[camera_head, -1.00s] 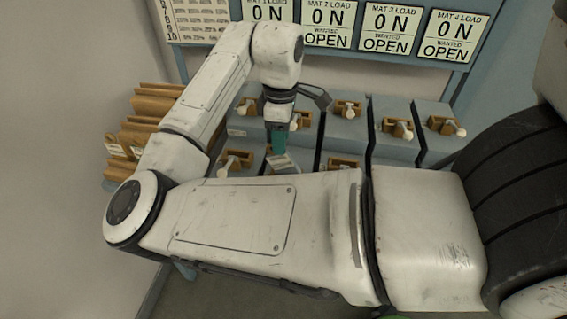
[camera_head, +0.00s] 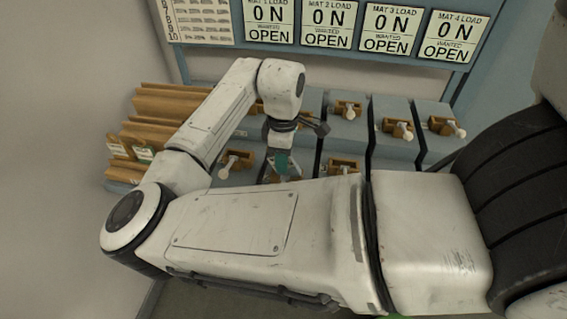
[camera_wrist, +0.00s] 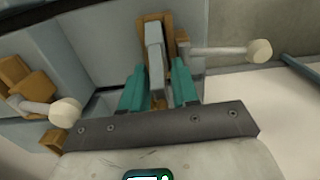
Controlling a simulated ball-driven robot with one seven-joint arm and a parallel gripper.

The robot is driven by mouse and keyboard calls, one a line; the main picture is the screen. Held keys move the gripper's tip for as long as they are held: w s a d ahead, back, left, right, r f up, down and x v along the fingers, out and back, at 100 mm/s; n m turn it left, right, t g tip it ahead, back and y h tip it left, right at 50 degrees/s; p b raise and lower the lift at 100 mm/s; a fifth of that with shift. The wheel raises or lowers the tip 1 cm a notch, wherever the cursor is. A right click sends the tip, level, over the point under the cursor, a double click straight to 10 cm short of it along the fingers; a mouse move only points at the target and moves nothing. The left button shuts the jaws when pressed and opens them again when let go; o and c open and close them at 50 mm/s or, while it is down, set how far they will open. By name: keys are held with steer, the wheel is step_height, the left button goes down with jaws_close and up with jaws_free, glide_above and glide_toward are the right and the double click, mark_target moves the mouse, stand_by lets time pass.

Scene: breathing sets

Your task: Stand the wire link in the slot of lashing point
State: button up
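My gripper (camera_head: 281,166) is low over the front row of lashing points, partly hidden behind my arm in the head view. In the wrist view its teal fingers (camera_wrist: 159,85) stand either side of a pale grey bar, which appears to be the wire link (camera_wrist: 155,62). The fingers look closed on it. The link overlaps a brown wooden lashing point (camera_wrist: 169,35) with a white-knobbed lever (camera_wrist: 235,50) on its right. The slot is hidden behind the link, and I cannot tell whether the link is inside it.
Another lashing point (camera_wrist: 18,80) with a white-knobbed lever is to the left in the wrist view. More lashing points (camera_head: 397,128) sit on the grey stepped blocks. Wooden bars (camera_head: 160,100) are stacked at left. Load signs (camera_head: 390,28) read 0 N and OPEN.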

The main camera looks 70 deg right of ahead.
jaws_close()
steer(key=shift+r, duration=0.1)
stand_by(0.3)
